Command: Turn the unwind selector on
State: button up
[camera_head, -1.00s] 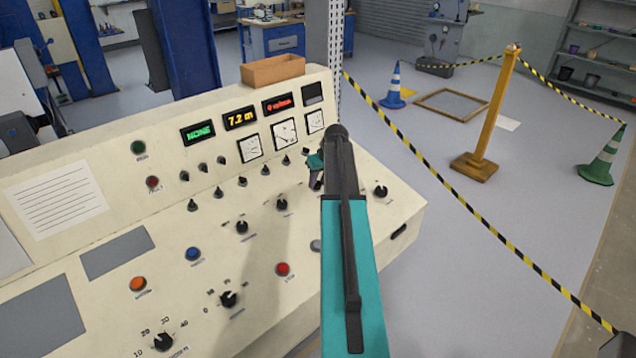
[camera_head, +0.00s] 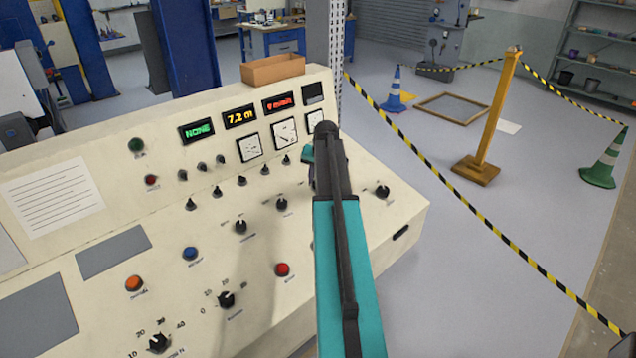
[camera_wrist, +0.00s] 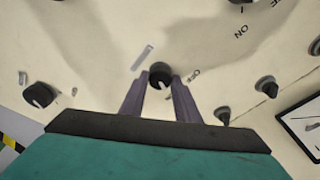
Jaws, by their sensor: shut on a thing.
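In the wrist view, my gripper (camera_wrist: 159,84) has its two dark fingers closed on either side of a small black rotary knob (camera_wrist: 160,71) on the cream panel. A pale mark shows on the knob's near edge. In the head view, my teal and black arm covers the fingers and this knob, at the right part of the console (camera_head: 400,215).
Other black knobs stand close by, one at the right (camera_head: 382,191) and one to the left (camera_head: 282,203). A red button (camera_head: 282,269) and gauges (camera_head: 285,132) are also near. A wooden box (camera_head: 272,69) sits on top. Striped tape (camera_head: 470,220) cordons the floor at right.

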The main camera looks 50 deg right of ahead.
jog(key=shift+m, duration=0.8)
jog(key=o, duration=1)
jog(key=shift+o, duration=0.2)
jog(key=shift+r, duration=0.15)
jog(key=b+v, duration=0.3)
jog(key=v, duration=1)
jog(key=shift+r+b, duration=0.3)
jog(key=shift+b, duration=0.1)
